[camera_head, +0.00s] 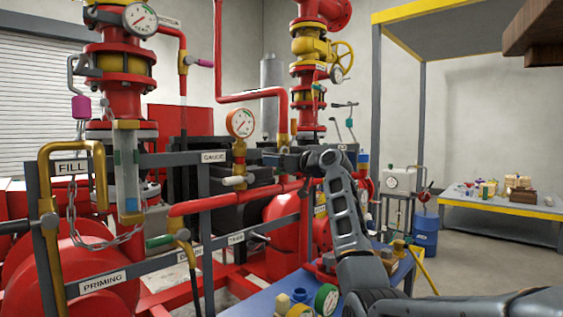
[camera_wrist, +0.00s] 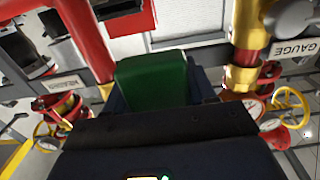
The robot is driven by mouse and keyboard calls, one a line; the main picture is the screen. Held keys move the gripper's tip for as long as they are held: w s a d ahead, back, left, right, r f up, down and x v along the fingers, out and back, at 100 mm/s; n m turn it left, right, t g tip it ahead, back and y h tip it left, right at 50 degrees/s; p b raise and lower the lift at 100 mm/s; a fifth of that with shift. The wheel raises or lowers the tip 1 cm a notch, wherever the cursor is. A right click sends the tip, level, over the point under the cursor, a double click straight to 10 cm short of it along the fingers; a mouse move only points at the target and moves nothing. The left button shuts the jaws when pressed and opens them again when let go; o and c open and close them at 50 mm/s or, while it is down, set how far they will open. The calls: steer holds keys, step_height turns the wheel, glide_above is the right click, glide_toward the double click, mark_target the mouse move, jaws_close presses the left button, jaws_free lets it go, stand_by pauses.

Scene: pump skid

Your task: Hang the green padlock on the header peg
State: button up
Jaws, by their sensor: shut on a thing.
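The green padlock (camera_wrist: 155,80) fills the middle of the wrist view, between the dark fingers of my gripper (camera_wrist: 156,92). My gripper is shut on its body. Its shackle cannot be made out. In the head view my gripper (camera_head: 274,159) is by the upper grey rail, right of the GAUGE label, and the padlock cannot be made out there. A small label that seems to read HEADER (camera_wrist: 60,85) is upside down at left in the wrist view. I cannot make out the header peg itself, or whether the padlock touches anything.
Red pipes and a gauge (camera_head: 240,123) stand close left of my gripper. A magenta padlock (camera_head: 82,107) hangs at far left. A blue bench (camera_head: 258,301) with several small items lies below my arm. A second table (camera_head: 490,207) stands at right.

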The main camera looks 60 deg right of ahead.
steer(key=shift+w+d+f+b, duration=0.15)
steer(key=shift+w+b, duration=0.1)
steer(key=shift+w, duration=0.25)
steer(key=shift+w+d+f+b, duration=0.1)
steer(key=shift+w+f+b, duration=0.15)
steer(key=shift+w, duration=0.3)
steer(key=shift+w+d+f+b, duration=0.15)
steer(key=shift+w+b, duration=0.1)
steer(key=shift+w, duration=0.25)
steer(key=o, duration=1.2)
steer(key=b+v, duration=0.1)
steer(key=v, duration=0.6)
steer(key=shift+s+a+b, duration=0.1)
steer(key=shift+s+b, duration=0.25)
steer(key=shift+b, duration=0.05)
